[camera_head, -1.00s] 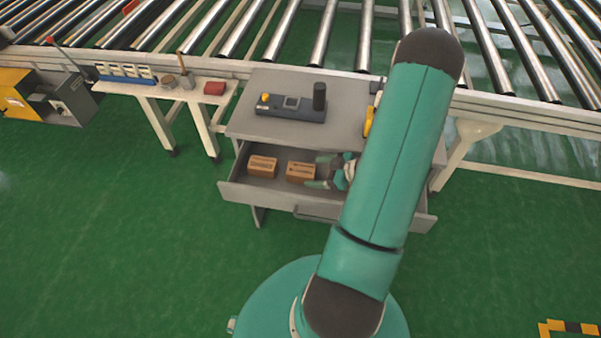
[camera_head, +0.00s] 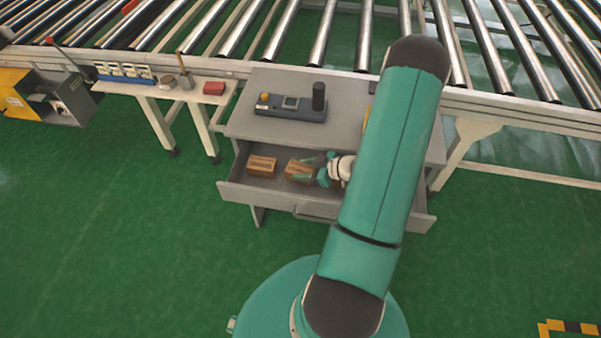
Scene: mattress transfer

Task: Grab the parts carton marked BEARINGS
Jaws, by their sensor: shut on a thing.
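Two small brown cartons are in the open drawer (camera_head: 233,191) of the grey desk. The left carton (camera_head: 262,166) lies free near the drawer's left side. The right carton (camera_head: 293,168) is between the fingers of my gripper (camera_head: 302,168), which reaches in from the right and is shut on it. The fingers cover part of this carton. The print on both cartons is too small to read, so I cannot tell which is marked BEARINGS. My arm hides the right part of the drawer.
A control box (camera_head: 291,107) with a yellow button and a dark cylinder stands on the desk top (camera_head: 250,125). A roller conveyor (camera_head: 320,45) runs behind. A side bench (camera_head: 150,87) holds a red box (camera_head: 214,88). Green floor is clear at the front left.

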